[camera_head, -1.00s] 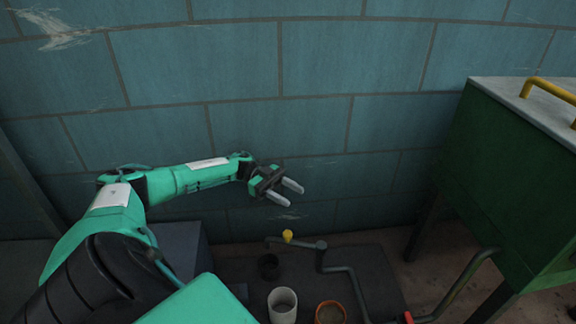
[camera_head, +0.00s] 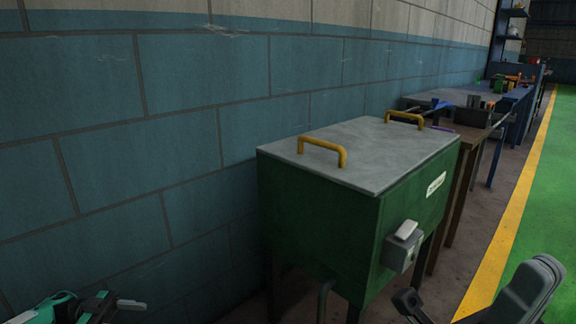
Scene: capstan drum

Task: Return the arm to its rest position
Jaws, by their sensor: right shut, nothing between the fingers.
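My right gripper (camera_head: 536,280) shows close up at the bottom right. Its grey fingers are shut together and hold nothing. A dark part of its body shows to the left of the fingers; the rest of it and its arm are below the frame. My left gripper (camera_head: 118,303) is at the bottom left, at the end of a teal arm. One pale finger points right in front of the wall; the frame edge cuts off much of the hand, so I cannot tell its opening. I see nothing held in it.
A green cabinet (camera_head: 317,222) with a grey lid, yellow handles and a switch box (camera_head: 402,247) stands in the middle against the blue block wall (camera_head: 110,190). Workbenches (camera_head: 468,122) line the wall beyond. A yellow floor line (camera_head: 513,213) and green floor (camera_head: 560,180) lie at the right.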

